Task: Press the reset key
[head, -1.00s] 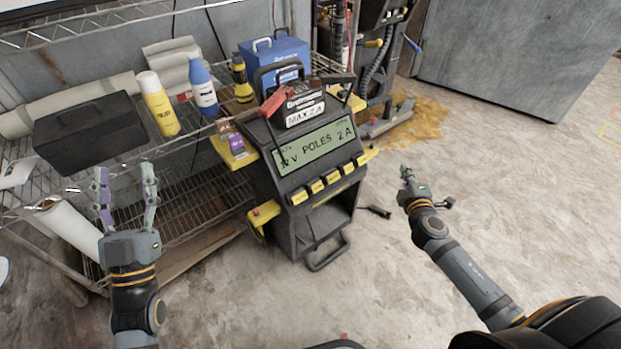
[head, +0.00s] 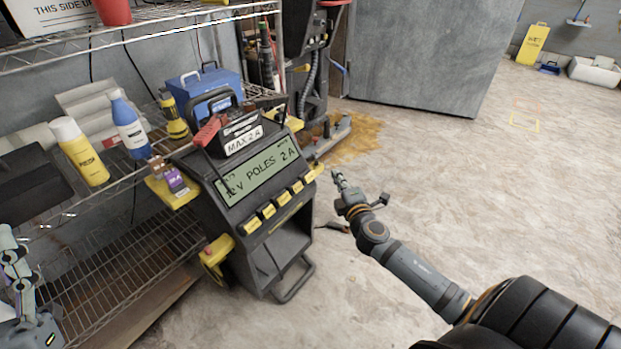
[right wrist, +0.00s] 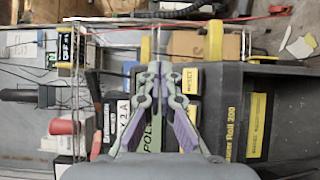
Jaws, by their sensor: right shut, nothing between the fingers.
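A dark wheeled charger (head: 215,178) stands beside the shelf, its lit display (head: 258,173) reading 12 V POLES 2 A. A row of yellow keys (head: 268,210) runs below the display; their labels are too small to read in the head view. In the right wrist view one key reads RESET (right wrist: 191,81), just right of my shut fingertips. My right gripper (head: 337,175) is shut and empty, close to the right end of the key row; contact with a key cannot be made out. My left gripper (head: 12,250) is partly cut off at the left edge.
A wire shelf (head: 110,232) with bottles and boxes stands left of the charger. A battery (head: 240,133) with a red clamp sits on the charger's top. A blue case (head: 205,88) is behind it. Open concrete floor (head: 440,200) lies to the right.

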